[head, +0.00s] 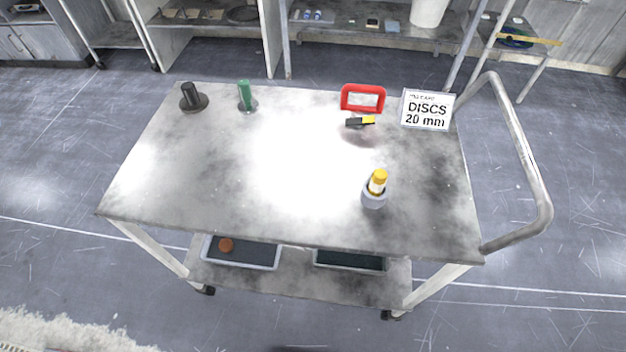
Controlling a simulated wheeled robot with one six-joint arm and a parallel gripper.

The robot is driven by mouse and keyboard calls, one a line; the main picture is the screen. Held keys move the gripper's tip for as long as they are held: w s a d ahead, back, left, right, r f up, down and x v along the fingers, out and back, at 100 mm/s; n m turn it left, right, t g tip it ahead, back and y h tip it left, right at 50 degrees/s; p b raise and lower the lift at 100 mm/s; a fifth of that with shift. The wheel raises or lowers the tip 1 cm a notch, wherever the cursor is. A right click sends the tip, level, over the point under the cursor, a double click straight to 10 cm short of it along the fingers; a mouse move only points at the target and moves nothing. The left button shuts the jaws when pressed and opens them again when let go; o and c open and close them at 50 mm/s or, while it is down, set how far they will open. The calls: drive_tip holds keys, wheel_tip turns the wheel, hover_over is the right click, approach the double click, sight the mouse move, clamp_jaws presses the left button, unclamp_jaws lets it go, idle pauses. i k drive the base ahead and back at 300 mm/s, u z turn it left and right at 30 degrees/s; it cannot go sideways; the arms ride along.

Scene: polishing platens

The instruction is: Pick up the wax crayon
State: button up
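The wax crayon seems to be the yellow stick with a pale band (377,183). It stands upright, tilted slightly, in a small grey round holder (374,199) on the right front part of the metal cart top (220,190). Its lower end is hidden inside the holder. My gripper is not in view.
A black-and-yellow object (360,122) lies by a red frame (363,98); a "DISCS 20 mm" sign (427,109) stands right of it. A green cylinder (246,95) and black knob (193,97) stand back left. A handle rail (530,180) borders the right. The centre is clear.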

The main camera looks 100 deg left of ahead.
sight(378, 182)
drive_tip(key=u, duration=3)
drive_tip(key=k, duration=0.35)
